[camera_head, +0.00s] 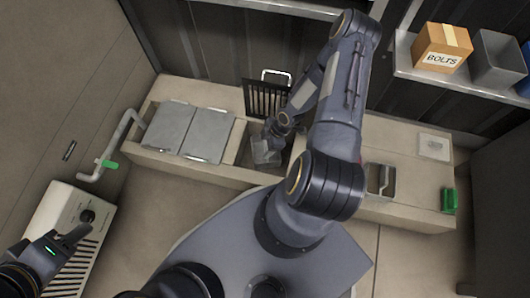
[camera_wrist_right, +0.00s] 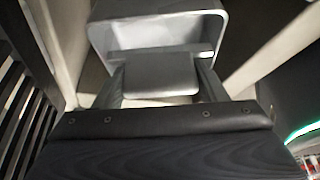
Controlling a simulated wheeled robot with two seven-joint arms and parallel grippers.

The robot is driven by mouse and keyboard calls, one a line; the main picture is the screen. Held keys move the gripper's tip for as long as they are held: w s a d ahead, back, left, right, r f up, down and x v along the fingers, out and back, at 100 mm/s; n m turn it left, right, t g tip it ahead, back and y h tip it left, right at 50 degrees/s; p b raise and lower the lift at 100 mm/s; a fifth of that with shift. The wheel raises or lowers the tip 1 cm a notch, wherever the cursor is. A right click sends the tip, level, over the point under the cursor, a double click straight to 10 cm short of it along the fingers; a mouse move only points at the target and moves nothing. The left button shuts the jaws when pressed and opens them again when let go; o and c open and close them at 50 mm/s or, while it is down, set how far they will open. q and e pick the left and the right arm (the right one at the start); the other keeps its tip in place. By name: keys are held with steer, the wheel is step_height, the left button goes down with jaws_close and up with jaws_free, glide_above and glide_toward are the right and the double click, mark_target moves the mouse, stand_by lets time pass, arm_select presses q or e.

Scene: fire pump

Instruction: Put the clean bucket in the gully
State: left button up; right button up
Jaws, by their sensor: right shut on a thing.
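A grey metal bucket (camera_head: 265,153) is at the open section of the gully (camera_head: 185,168) in the head view. My right gripper (camera_head: 277,133) is above it and shut on it. In the right wrist view the bucket (camera_wrist_right: 112,37) is at the top, with its flat grip tab (camera_wrist_right: 160,75) between my right gripper's fingers (camera_wrist_right: 160,88). I cannot tell whether the bucket touches the gully floor. My left gripper (camera_head: 74,238) is at the lower left, by the beige pump unit; its jaw gap is unclear.
Two grey cover plates (camera_head: 168,128) lie over the gully's left part. A dark slotted grate (camera_head: 266,98) stands upright behind the opening. A grey handled object (camera_head: 379,181) and a green item (camera_head: 449,200) are on the right bench. A shelf holds a bolts box (camera_head: 441,48).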

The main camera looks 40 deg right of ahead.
step_height(320, 180, down, 6)
steer(key=shift+b, duration=1.15)
steer(key=shift+r, duration=0.1)
steer(key=shift+f, duration=0.2)
steer(key=o, duration=1.4)
steer(key=shift+r, duration=0.2)
steer(key=shift+d+r+p, duration=0.1)
steer(key=shift+r+p, duration=0.2)
steer(key=p+v, duration=0.3)
steer(key=v, duration=0.4)
steer(key=shift+f, duration=0.1)
